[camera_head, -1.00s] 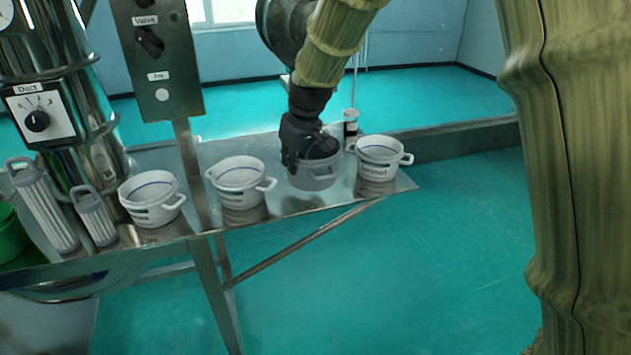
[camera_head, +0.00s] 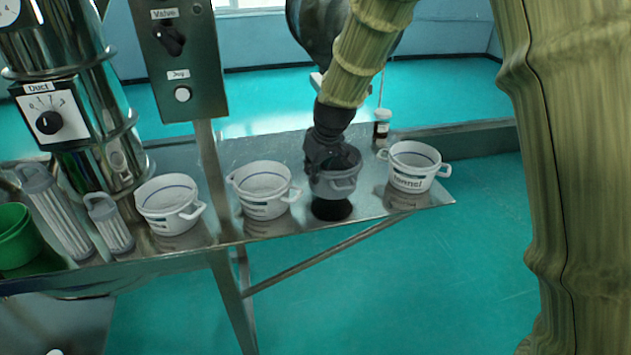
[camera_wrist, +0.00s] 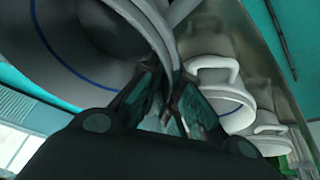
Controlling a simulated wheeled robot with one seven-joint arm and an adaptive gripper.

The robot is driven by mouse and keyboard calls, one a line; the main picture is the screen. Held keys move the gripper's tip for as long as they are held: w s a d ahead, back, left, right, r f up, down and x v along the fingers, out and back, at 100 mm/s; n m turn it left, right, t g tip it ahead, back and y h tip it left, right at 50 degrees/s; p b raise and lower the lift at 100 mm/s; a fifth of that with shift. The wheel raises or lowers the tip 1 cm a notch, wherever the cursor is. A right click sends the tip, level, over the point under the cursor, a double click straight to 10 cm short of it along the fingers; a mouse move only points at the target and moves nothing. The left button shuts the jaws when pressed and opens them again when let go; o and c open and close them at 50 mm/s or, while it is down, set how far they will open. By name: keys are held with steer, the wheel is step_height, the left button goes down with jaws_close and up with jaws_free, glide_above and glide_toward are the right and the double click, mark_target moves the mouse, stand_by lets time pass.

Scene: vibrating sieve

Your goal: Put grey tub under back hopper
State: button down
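The grey tub (camera_head: 342,183) hangs a little above the steel table, with a dark shadow below it. My gripper (camera_head: 322,165) is at its left rim in the head view. In the wrist view, my fingers (camera_wrist: 172,100) are closed on the wall of the tub (camera_wrist: 85,45), which fills the upper left and shows a blue line inside. The tub looks roughly upright. I cannot make out a back hopper in these frames.
White tubs stand on the steel table (camera_head: 375,205): one to the right (camera_head: 412,178), two to the left (camera_head: 262,205) (camera_head: 168,222). A small jar (camera_head: 382,122) stands behind. A control post (camera_head: 182,60), a steel machine (camera_head: 85,110), ribbed cylinders (camera_head: 55,205) and a green tub (camera_head: 15,245) are left.

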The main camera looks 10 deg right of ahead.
steer(key=shift+s+f, duration=0.25)
steer(key=shift+f, duration=0.05)
step_height(320, 180, down, 4)
steer(key=shift+w+r+p, duration=0.15)
steer(key=shift+r+p, duration=0.1)
steer(key=shift+p, duration=0.35)
steer(key=shift+s+a+r, duration=0.1)
steer(key=shift+s+r, duration=0.05)
steer(key=shift+s, duration=0.05)
steer(key=c, duration=1.6)
jaws_free()
steer(key=shift+w+f, duration=0.1)
steer(key=shift+f, duration=0.1)
steer(key=shift+c, duration=0.2)
steer(key=shift+r, duration=0.2)
